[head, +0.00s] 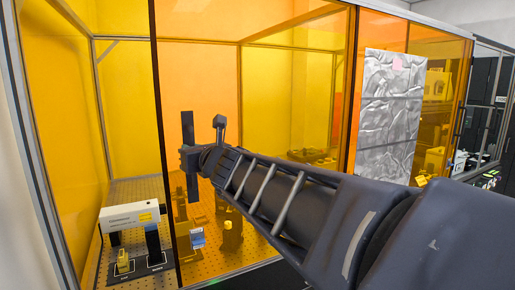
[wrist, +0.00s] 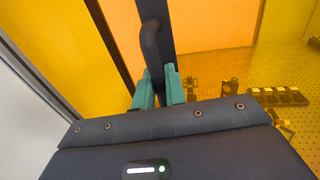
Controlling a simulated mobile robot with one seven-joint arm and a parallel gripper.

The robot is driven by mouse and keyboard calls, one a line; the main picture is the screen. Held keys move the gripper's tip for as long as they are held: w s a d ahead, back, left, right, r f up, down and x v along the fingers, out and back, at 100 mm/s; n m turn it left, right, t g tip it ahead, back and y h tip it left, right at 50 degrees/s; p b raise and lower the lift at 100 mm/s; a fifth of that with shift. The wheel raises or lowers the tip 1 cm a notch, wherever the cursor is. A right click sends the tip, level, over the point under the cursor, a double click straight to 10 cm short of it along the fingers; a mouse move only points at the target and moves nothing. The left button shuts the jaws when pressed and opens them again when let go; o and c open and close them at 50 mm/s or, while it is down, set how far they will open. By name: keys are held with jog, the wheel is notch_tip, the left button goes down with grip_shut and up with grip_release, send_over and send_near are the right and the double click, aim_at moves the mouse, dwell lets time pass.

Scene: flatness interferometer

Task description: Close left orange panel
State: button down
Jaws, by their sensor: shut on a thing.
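The left orange panel (head: 280,90) is a tall see-through orange sheet with a dark left edge (head: 160,120). An open gap lies to the left of that edge, with the enclosure's interior showing directly. A dark handle plate (head: 187,128) stands upright on the panel near this edge. In the wrist view, the curved dark handle (wrist: 151,42) runs down between the teal fingers. My gripper (wrist: 159,88) is shut on the handle. In the head view my gripper (head: 188,162) is at the handle, and my arm hides the panel's lower right part.
Inside the enclosure, a white instrument box (head: 130,217) stands on the perforated optical table (head: 108,252) behind the gap. Small optics stand behind the panel. A silvery foil-like sheet (head: 388,118) covers part of the orange front to the right. A grey frame post (head: 32,150) bounds the left side.

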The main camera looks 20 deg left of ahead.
aim_at(181, 67)
jog(key=c, duration=1.5)
grip_release()
jog(key=shift+r, duration=0.1)
jog(key=shift+c, duration=0.2)
jog(key=shift+r, duration=0.1)
notch_tip(181, 67, up, 20)
jog(key=shift+f, duration=0.1)
